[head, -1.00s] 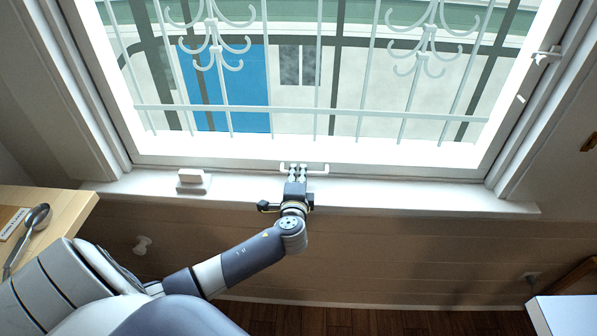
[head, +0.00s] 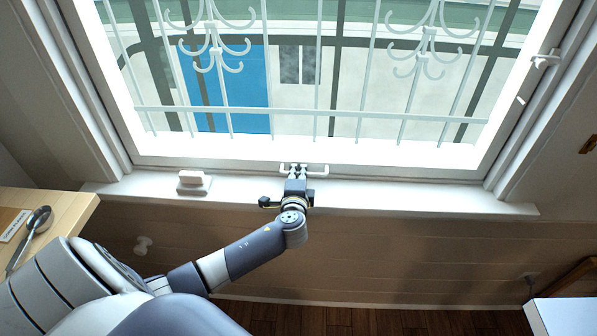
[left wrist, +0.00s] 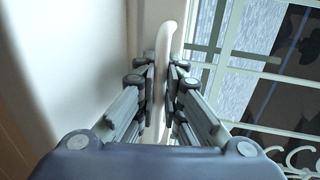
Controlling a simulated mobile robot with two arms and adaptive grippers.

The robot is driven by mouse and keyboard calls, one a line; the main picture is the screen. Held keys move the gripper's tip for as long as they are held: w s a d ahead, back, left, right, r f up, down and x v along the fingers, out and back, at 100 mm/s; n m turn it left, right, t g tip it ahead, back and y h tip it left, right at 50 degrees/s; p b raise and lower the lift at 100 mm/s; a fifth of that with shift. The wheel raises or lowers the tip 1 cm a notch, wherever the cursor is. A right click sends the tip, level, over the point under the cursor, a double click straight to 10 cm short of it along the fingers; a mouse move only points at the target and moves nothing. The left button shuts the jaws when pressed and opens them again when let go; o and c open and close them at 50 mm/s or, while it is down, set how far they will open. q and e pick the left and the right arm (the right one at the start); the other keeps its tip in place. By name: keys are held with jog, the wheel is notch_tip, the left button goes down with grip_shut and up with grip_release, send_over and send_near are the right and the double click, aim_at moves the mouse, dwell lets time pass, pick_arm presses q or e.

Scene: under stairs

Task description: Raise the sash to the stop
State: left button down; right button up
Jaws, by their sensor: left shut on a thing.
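The window sash (head: 400,169) is a white frame with its bottom rail low in the head view, just above the sill. A white bar handle (head: 316,169) is fixed on the middle of that rail. My left gripper (head: 298,172) is at the handle, its fingers closed on it. In the left wrist view the handle (left wrist: 165,50) stands between the two fingers of the gripper (left wrist: 162,95), which press on it from both sides. The part of the handle between the fingers is partly hidden. My right gripper is not in view.
A small white block (head: 194,182) sits on the sill (head: 420,198) left of the gripper. A wooden table with a spoon (head: 35,225) is at the left. White bars (head: 300,111) stand outside the glass. A latch (head: 546,60) is on the right jamb.

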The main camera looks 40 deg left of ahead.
pick_arm(q)
jog(key=p, duration=0.6)
send_near(299, 137)
jog(key=x, duration=0.5)
jog(key=shift+w, duration=0.2)
jog(key=shift+f, duration=0.15)
jog(key=c, duration=2)
grip_release()
jog(key=shift+s+d, duration=0.1)
jog(key=shift+s, duration=0.1)
jog(key=v, duration=1.2)
jog(key=shift+f, duration=0.2)
